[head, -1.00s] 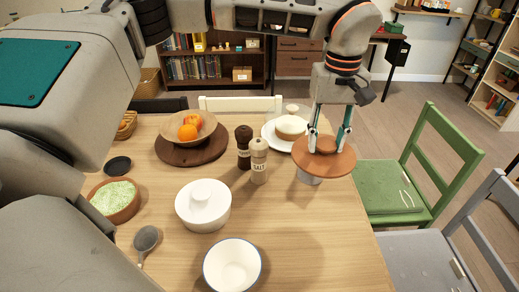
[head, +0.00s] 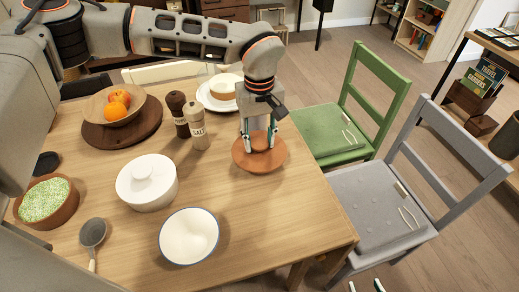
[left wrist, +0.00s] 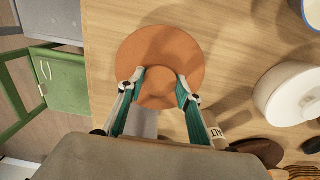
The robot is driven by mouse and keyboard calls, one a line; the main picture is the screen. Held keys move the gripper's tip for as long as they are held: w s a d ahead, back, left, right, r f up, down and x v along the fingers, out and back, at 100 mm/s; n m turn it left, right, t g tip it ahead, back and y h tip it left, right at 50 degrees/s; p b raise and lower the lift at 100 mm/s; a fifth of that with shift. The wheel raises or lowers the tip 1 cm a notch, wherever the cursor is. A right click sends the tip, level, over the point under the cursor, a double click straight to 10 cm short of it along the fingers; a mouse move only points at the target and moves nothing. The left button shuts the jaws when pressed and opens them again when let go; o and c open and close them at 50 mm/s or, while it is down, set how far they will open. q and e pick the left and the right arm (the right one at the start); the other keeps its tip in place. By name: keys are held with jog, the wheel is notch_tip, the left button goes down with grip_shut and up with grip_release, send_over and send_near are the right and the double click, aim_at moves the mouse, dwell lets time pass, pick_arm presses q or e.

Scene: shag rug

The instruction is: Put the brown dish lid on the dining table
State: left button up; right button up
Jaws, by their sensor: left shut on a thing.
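The brown dish lid (head: 259,155) is a round disc with a raised knob, level over the right part of the dining table (head: 290,215). My left gripper (head: 260,137) comes down from above, its fingers shut on the knob. In the left wrist view the lid (left wrist: 182,55) shows between the fingertips (left wrist: 159,85). I cannot tell whether its underside touches the table. A grey object (left wrist: 143,122) is partly hidden beyond the lid. My right gripper (head: 366,287) shows only two separated tips at the bottom edge of the head view.
The salt mill (head: 196,126), pepper mill (head: 178,114) and cake plate (head: 215,101) stand near the lid. A white lidded dish (head: 147,185) and white bowl (head: 189,238) are nearer. The green chair (head: 330,132) and grey chair (head: 375,205) flank the table. Bare wood lies in front of the lid.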

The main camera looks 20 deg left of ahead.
aim_at(259, 143)
pick_arm(q)
notch_tip(259, 143, down, 4)
jog(key=shift+f+b, duration=0.1)
jog(key=shift+b, duration=0.2)
jog(key=o, duration=1.2)
